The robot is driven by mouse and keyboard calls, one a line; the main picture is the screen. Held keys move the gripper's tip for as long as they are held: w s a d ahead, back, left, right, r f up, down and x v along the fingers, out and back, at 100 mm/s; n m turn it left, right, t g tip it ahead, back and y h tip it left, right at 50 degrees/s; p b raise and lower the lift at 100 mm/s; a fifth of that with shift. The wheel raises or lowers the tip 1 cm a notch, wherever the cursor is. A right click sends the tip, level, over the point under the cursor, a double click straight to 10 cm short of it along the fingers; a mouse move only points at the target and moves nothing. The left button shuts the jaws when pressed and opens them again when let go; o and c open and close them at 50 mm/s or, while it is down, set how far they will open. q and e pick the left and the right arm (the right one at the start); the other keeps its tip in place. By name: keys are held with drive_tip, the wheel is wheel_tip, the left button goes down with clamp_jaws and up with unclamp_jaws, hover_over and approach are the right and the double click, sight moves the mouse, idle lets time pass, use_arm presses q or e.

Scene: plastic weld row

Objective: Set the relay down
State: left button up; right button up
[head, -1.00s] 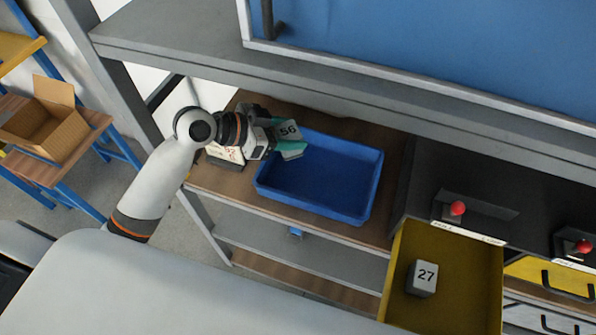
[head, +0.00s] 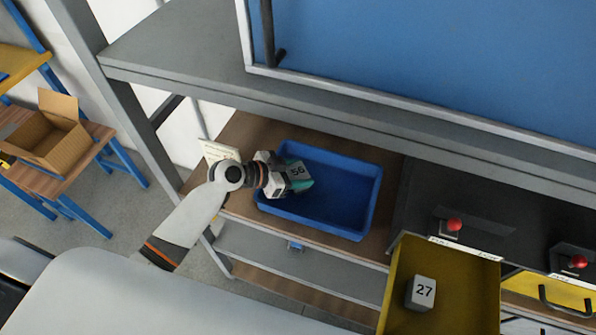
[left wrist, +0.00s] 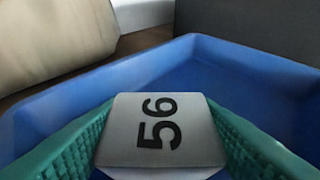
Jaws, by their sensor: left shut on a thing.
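The relay (head: 297,171) is a light grey block marked 56. My left gripper (head: 301,182) is shut on it, over the left part of the blue tray (head: 350,231). In the left wrist view the relay (left wrist: 160,132) sits between the green finger pads, with its numbered face toward the camera, and the tray (left wrist: 205,48) lies around and beyond it. I cannot tell whether the relay touches the tray floor. My right gripper is not in view.
A yellow drawer (head: 455,285) stands open at the lower right, with a grey block marked 27 (head: 421,292) in it. A grey shelf (head: 190,55) overhangs the wooden bench (head: 245,135). A paper sign (head: 217,151) stands behind my left wrist. The tray's right side is empty.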

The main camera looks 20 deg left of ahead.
use_arm(q)
drive_tip(key=shift+f, duration=0.1)
drive_tip(key=shift+f, duration=0.1)
drive_tip(key=o, duration=0.6)
drive_tip(key=shift+f, duration=0.1)
drive_tip(key=o, duration=0.4)
drive_tip(key=shift+o, duration=0.2)
drive_tip(key=shift+r, duration=0.35)
drive_tip(key=b+v, duration=0.2)
drive_tip(key=v, duration=1)
drive_tip(key=shift+b, duration=0.4)
